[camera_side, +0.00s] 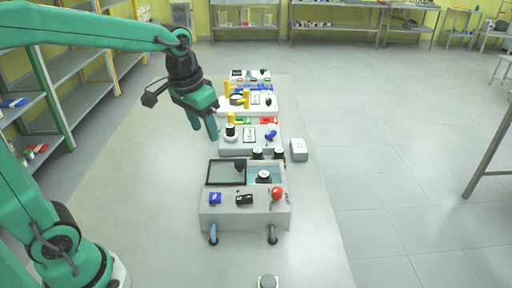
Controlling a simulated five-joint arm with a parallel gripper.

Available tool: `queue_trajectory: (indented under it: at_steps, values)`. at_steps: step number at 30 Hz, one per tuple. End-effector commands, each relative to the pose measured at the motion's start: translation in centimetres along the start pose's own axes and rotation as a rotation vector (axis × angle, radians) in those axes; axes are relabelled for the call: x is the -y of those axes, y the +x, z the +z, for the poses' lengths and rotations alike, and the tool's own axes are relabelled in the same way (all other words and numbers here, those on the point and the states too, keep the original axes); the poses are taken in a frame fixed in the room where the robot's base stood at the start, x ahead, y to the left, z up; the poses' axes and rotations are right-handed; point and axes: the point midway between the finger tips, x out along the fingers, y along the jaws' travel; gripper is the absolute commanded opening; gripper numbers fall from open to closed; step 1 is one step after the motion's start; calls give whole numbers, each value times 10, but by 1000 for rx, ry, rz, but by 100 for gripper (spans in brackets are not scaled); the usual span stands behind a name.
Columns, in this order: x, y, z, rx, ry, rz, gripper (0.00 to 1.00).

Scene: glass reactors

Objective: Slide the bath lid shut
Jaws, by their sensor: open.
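The bath (245,218) is a light grey box standing nearest on the table. Its lid (222,173) is a dark-framed flat panel lying over the left part of the top, with a small dark knob near its right side. The right part of the top is open and shows bluish water (255,165) with a dark-topped vessel (264,176) in it. My gripper (205,132) is open and empty, pointing down. It is above and behind the lid in the picture, to the left of the middle device, and touches nothing that I can make out.
The bath front has a blue knob (215,198), a black switch (244,200) and a red button (277,194). More devices (250,138) stand in a row behind, with a small white box (299,150) to the right. The table (150,205) is clear on the left.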

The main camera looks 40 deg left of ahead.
Motion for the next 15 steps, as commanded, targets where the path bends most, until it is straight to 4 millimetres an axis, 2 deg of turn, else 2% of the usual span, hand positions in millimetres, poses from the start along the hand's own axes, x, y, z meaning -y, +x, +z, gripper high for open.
queue_trajectory:
  at_steps: [6, 15]
  values:
    - [1, 28, -35, 78, 0, 0, 49]
    - [2, 73, -73, 173, 0, 1, 49]
